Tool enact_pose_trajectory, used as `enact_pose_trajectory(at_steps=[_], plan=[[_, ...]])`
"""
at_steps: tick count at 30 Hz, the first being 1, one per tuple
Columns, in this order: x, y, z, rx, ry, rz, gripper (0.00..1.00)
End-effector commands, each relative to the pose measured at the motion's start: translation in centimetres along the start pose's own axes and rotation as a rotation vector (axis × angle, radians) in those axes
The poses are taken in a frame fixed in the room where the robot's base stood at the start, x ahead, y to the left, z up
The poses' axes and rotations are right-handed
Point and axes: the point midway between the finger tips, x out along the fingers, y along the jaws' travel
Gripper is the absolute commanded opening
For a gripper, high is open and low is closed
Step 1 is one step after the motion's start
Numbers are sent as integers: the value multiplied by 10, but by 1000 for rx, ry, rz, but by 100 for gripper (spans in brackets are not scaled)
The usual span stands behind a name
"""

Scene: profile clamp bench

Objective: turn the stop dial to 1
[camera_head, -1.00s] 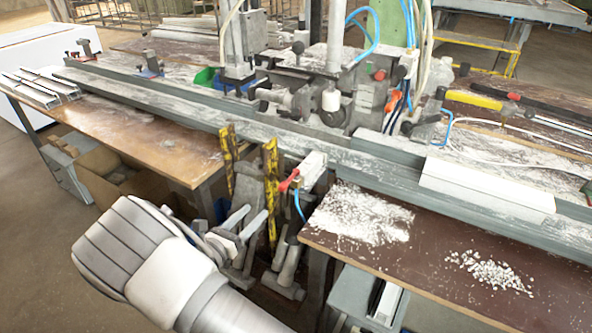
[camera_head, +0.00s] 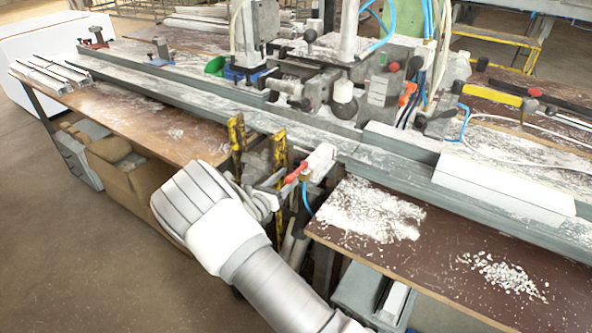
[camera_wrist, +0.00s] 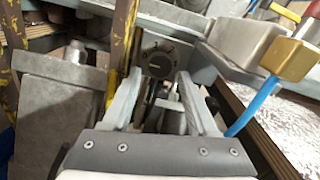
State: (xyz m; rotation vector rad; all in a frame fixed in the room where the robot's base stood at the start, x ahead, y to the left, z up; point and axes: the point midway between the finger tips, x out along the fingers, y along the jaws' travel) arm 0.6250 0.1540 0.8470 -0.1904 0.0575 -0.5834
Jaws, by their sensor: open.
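Whether a finger touches the dial cannot be told. In the head view my gripper (camera_head: 273,192) reaches under the bench's front edge, by the yellow posts; the dial cannot be made out there.
A brass fitting (camera_wrist: 291,58) with a blue hose (camera_wrist: 254,106) stands close on the right. A red lever (camera_head: 297,172) shows there in the head view. Worn yellow posts (camera_head: 237,142) stand close on the left. Table tops (camera_head: 150,132) flank the gap.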

Motion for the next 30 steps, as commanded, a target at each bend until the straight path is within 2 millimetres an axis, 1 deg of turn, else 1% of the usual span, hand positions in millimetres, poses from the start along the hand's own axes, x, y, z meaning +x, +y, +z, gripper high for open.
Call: enact_pose_trajectory(at_steps=[1, 3, 9, 19, 20, 21, 29, 30], plan=[[10, -1, -1, 0, -1, -4, 59], [21, -1, -1, -1, 0, -2, 59], [40, 0, 0, 0, 0, -1, 59], [43, 0, 0, -1, 0, 0, 59], [43, 0, 0, -1, 0, 0, 55], [43, 0, 0, -1, 0, 0, 48], [43, 0, 0, -1, 0, 0, 1], [43, 0, 0, -1, 0, 0, 0]])
